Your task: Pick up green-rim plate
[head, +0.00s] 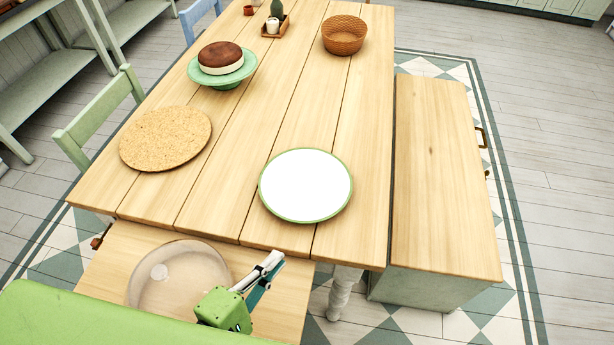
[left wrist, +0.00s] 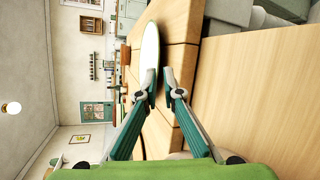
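The green-rim plate (head: 305,185) is white with a thin green rim and lies flat on the wooden table near its front edge. My left gripper (head: 272,264) is in front of the table's front edge, short of the plate. In the left wrist view my left gripper (left wrist: 155,85) is open, with nothing held. My right gripper is in neither view.
The table (head: 225,190) also bears a cork mat (head: 166,138), a cake on a green stand (head: 222,80) and a wicker basket (head: 344,35). A clear round dish (head: 150,270) sits on the lower wooden surface in front. A bench (head: 440,170) stands at right. Table around the plate is clear.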

